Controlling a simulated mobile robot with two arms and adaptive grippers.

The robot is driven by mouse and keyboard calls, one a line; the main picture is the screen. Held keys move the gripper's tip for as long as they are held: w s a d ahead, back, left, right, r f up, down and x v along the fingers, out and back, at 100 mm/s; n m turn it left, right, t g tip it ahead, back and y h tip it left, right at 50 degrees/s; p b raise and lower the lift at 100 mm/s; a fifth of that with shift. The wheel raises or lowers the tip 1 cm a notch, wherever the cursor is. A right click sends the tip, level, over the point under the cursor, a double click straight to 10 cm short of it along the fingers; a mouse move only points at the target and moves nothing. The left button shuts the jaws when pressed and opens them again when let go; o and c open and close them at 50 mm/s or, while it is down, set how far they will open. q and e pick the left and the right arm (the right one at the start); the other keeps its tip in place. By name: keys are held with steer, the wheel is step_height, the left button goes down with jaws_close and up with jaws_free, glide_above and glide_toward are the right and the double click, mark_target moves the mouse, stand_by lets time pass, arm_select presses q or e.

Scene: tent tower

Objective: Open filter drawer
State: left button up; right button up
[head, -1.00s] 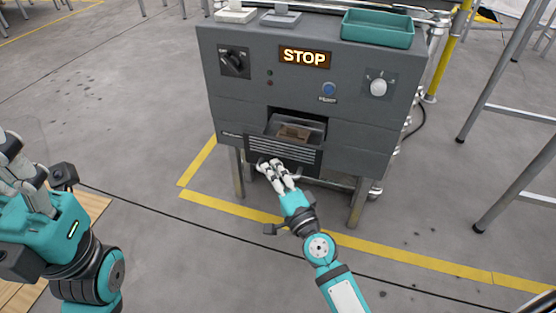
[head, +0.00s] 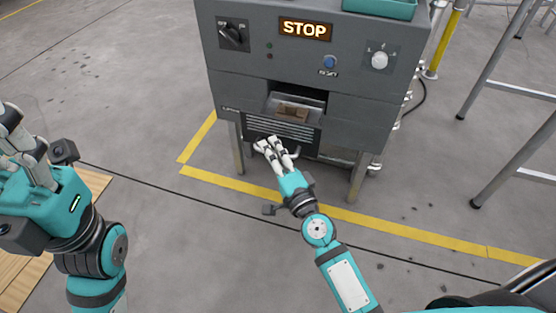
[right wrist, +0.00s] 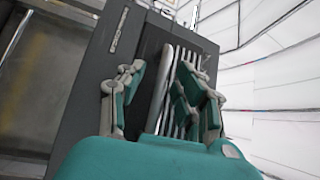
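The filter drawer (head: 281,131) has a slatted dark front and stands partly out of the lower middle of the grey machine (head: 300,60). A brown block (head: 292,110) shows inside, behind the front. My right gripper (head: 268,145) is at the lower left of the drawer front, by its handle. In the right wrist view, the fingers of my right gripper (right wrist: 158,88) stand apart on both sides of the light handle bar (right wrist: 160,90), with gaps visible. My left gripper (head: 22,145) is at the left edge, empty, its fingers apart, far from the drawer.
The machine has a lit STOP sign (head: 305,29), a black knob (head: 233,36), a white knob (head: 379,61) and a blue button (head: 329,62). A teal tray (head: 380,8) sits on top. Metal legs of a stand (head: 500,110) are at the right. The floor in front is clear.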

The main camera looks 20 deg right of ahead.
steer(key=v, duration=1.1)
steer(key=shift+s, duration=0.4)
steer(key=shift+d+f, duration=0.1)
steer(key=shift+f, duration=0.05)
